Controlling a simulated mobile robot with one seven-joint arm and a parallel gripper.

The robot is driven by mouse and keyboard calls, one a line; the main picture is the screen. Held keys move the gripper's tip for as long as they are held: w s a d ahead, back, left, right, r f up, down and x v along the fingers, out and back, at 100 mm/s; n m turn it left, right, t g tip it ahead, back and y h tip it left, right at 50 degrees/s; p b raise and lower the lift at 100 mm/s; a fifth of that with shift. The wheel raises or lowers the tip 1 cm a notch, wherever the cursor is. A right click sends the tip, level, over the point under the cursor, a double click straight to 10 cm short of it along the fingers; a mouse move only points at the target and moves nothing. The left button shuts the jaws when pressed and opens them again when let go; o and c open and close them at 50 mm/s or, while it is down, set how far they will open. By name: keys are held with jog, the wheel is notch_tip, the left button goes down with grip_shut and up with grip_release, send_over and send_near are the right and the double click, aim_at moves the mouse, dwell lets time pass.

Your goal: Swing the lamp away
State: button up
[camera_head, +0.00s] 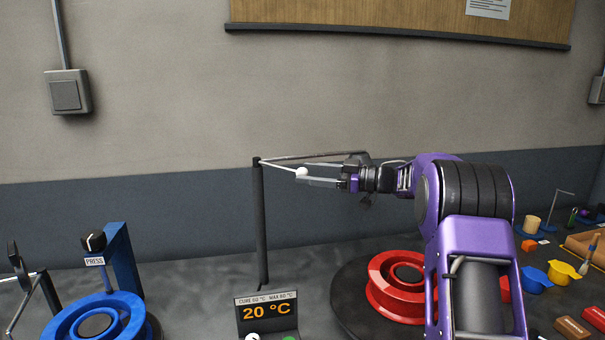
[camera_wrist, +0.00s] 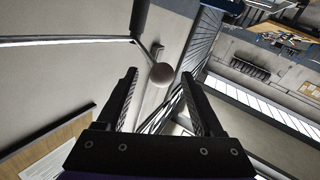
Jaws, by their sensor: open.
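The lamp stands on a dark upright post (camera_head: 261,225). Its thin arm (camera_head: 310,156) reaches right from the post top, towards a part behind my gripper. A light rod with a white ball knob (camera_head: 302,172) also runs out from the post top. My gripper (camera_head: 306,173) is open, reaching left with its fingertips at the knob. In the wrist view the knob (camera_wrist: 162,75) shows between the two open fingertips (camera_wrist: 159,77), with a gap visible on each side. The lamp head is mostly hidden behind my gripper and wrist.
A red wheel rim (camera_head: 392,287) lies on a dark round plate below my arm. A display (camera_head: 267,312) reading 20 °C stands at the front. The wall is behind.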

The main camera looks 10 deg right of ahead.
jog(key=v, duration=1.5)
